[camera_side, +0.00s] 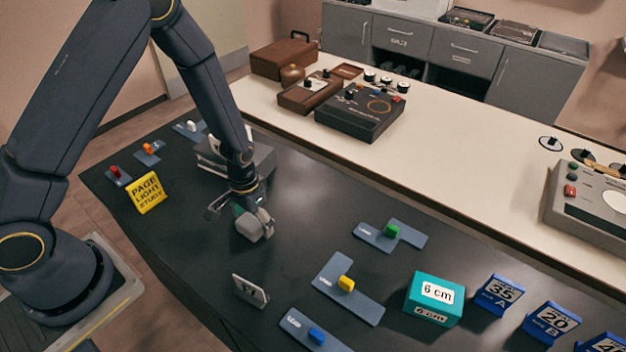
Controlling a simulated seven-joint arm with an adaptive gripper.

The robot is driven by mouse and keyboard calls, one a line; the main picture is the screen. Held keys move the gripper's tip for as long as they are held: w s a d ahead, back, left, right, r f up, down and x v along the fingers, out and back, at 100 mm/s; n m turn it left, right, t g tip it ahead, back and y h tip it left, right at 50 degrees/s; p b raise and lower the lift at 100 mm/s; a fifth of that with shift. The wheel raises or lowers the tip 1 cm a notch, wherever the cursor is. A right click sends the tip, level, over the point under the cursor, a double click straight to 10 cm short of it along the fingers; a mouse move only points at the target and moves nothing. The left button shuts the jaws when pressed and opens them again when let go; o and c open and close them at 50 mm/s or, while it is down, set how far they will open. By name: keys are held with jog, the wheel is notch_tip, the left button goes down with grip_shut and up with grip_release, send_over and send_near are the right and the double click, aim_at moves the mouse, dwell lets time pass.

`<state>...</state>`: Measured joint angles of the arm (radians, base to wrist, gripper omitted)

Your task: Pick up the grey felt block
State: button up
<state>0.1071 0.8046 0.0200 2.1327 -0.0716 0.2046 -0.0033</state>
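The grey felt block (250,227) is a small light-grey block with rounded edges, near the middle of the black table (310,200). My gripper (240,208) points down right at the block, with its fingers low around or just behind it. One dark finger part shows to the left of the block, and a lighter part shows by its right side. The fingers partly overlap the block. I cannot tell whether they press on it, or whether the block rests on the table.
Behind my gripper stands a grey box-like stack (262,158). A yellow sign (147,192) is at left, and a small white card (250,291) in front. At right are blue-grey plates with a green piece (392,231) and a yellow piece (346,283), and a teal box (434,299).

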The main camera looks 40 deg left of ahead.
jog(key=c, duration=1)
jog(key=shift+r, duration=0.1)
